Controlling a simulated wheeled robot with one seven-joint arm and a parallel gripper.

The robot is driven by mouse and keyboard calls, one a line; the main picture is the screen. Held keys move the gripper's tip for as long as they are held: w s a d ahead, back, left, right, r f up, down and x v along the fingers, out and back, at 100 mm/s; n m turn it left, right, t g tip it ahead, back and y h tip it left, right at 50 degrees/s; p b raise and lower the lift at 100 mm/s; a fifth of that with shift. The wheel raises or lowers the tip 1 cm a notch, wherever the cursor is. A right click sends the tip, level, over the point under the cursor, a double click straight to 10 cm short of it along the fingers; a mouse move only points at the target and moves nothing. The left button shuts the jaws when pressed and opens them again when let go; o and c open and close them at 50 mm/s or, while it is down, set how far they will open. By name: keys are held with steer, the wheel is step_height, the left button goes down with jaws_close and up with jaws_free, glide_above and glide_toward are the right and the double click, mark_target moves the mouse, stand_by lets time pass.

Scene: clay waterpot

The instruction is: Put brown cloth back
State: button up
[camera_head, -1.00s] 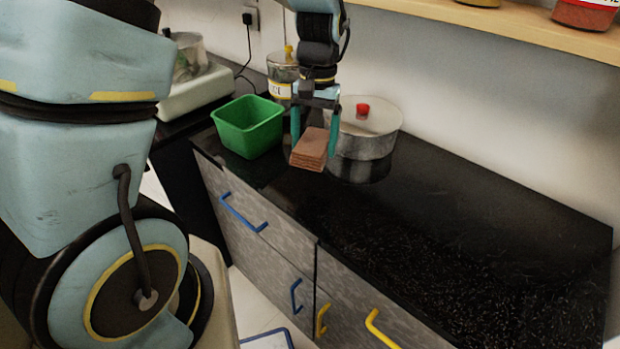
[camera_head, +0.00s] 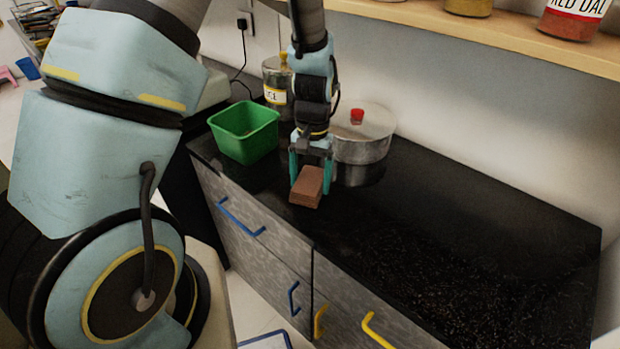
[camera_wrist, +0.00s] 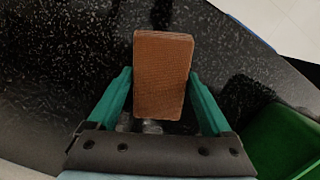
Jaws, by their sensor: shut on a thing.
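The brown cloth (camera_head: 307,187) is a folded, block-like stack. My gripper (camera_head: 310,170) is shut on it, with a teal finger on each side. The cloth is over the black counter near its front edge, in front of the pot. I cannot tell whether it touches the counter. In the wrist view the cloth (camera_wrist: 163,75) sticks out beyond my gripper (camera_wrist: 160,98), with dark speckled counter behind it.
A green bin (camera_head: 245,132) stands left of my gripper; it also shows in the wrist view (camera_wrist: 280,145). A metal pot with a red knob (camera_head: 362,135) stands just behind on the right. A jar (camera_head: 276,82) is at the back. The counter (camera_head: 470,220) to the right is clear.

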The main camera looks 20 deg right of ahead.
mark_target(312, 176)
steer(key=shift+f, duration=0.2)
steer(key=o, duration=1.1)
steer(key=shift+r, duration=0.15)
step_height(312, 176, up, 12)
steer(key=w+b, duration=0.1)
steer(key=b, duration=0.1)
steer(key=a+n+t, duration=0.1)
steer(key=a+n, duration=0.1)
steer(key=a, duration=0.6)
steer(key=a+r+n+t, duration=0.1)
steer(key=a+n, duration=0.1)
steer(key=a, duration=0.7)
steer(key=a+n+h, duration=0.1)
steer(key=a+n, duration=0.1)
steer(key=a, duration=0.6)
steer(key=shift+a+r+n+t, duration=0.2)
steer(key=shift+r+n+t, duration=0.1)
steer(key=shift+r+t, duration=0.1)
steer(key=shift+w, duration=0.1)
